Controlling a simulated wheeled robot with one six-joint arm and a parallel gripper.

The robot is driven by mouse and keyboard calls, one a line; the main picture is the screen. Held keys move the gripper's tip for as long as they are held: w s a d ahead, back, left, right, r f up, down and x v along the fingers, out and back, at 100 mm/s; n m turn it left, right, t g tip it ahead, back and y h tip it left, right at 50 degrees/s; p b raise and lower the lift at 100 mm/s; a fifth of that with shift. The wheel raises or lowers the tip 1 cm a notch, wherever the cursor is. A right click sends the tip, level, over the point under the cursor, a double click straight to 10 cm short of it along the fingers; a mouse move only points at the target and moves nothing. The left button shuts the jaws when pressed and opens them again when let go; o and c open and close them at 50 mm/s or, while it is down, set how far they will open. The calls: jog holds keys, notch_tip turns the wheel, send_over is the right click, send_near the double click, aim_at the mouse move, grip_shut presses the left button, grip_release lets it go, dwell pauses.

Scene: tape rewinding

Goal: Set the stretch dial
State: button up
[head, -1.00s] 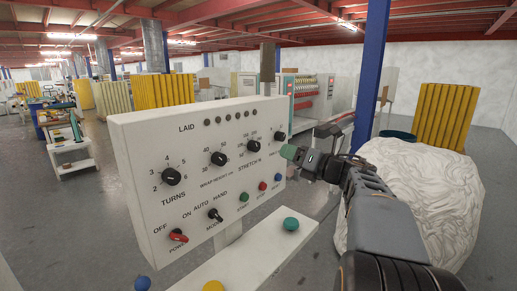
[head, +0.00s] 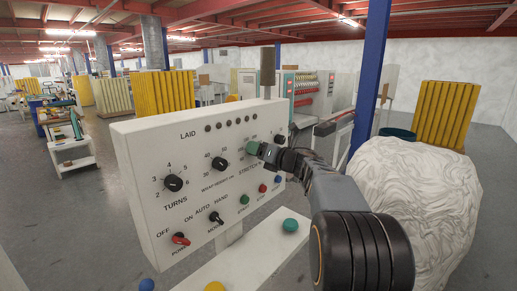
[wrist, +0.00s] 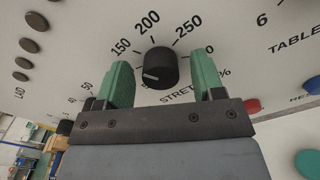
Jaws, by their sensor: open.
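The stretch dial is a black round knob (wrist: 160,66) with a white pointer line, on the white control panel (head: 135,150). In the wrist view its pointer faces left, towards the left green finger. The scale marks 150, 200 and 250 show around its top; the finger partly covers other marks. My gripper (wrist: 162,84) is open, with one green finger on each side of the knob. I cannot tell whether either finger touches it. In the head view my gripper (head: 257,149) is at the panel's right part and hides the stretch dial.
The wrap height dial (head: 220,163) and turns dial (head: 173,183) are left of my gripper. A table dial (head: 279,141) is close on its right. Below are a green (head: 244,199) and a red button (head: 262,188). A white wrapped load (head: 415,195) stands at right.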

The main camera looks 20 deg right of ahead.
jog(key=shift+w+a, duration=0.1)
jog(key=shift+w, duration=0.15)
jog(key=shift+c, duration=0.2)
jog(key=c, duration=0.9)
